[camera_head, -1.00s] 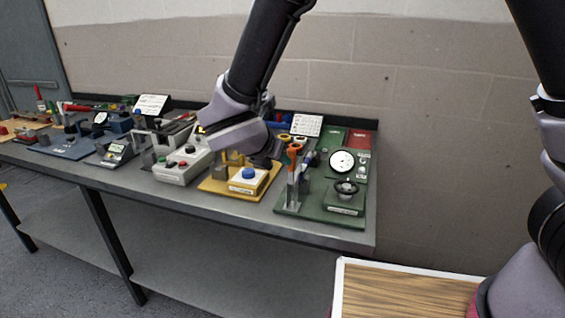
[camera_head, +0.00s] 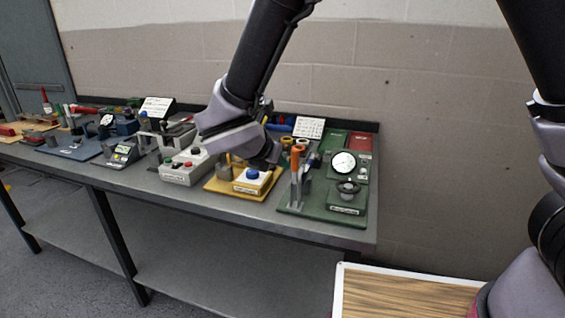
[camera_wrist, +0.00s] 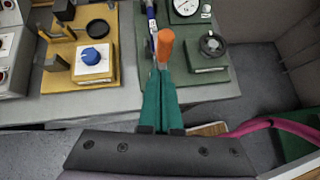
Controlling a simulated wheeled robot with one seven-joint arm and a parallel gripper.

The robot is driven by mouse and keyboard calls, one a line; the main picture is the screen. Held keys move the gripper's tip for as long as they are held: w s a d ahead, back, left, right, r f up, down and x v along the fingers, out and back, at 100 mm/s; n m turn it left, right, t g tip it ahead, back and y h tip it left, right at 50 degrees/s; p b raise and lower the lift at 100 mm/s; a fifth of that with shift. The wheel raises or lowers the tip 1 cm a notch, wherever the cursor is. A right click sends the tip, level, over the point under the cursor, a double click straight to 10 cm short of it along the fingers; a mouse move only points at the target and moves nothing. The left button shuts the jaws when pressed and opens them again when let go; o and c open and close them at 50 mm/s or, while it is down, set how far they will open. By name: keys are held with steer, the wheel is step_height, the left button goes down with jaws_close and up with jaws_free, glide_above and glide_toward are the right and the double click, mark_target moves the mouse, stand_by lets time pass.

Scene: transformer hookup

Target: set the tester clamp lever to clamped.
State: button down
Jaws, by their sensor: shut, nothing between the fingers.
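The green tester board (camera_head: 325,222) stands at the right end of the bench. It bears an orange-handled lever (camera_head: 295,158), which I take for the clamp lever, standing roughly upright beside grey metal posts. The orange handle (camera_wrist: 165,44) also shows in the wrist view, just beyond my fingertips; its lower part is hidden behind them. My gripper (camera_wrist: 162,72) has its green fingers together with nothing between them. Whether the fingertips touch the handle I cannot tell. In the head view my wrist is left of the lever, above the yellow board.
The green board also bears a round dial (camera_head: 343,163) and a black knob (camera_head: 348,187). The yellow board (camera_head: 222,184) with a blue knob (camera_head: 252,174) lies to the left, then a grey button box (camera_head: 183,168). A wood-topped surface (camera_head: 400,293) stands in front at right.

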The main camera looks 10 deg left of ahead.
steer(key=v, duration=1.1)
steer(key=shift+f, duration=0.3)
steer(key=shift+s+a, duration=0.1)
steer(key=shift+s, duration=0.05)
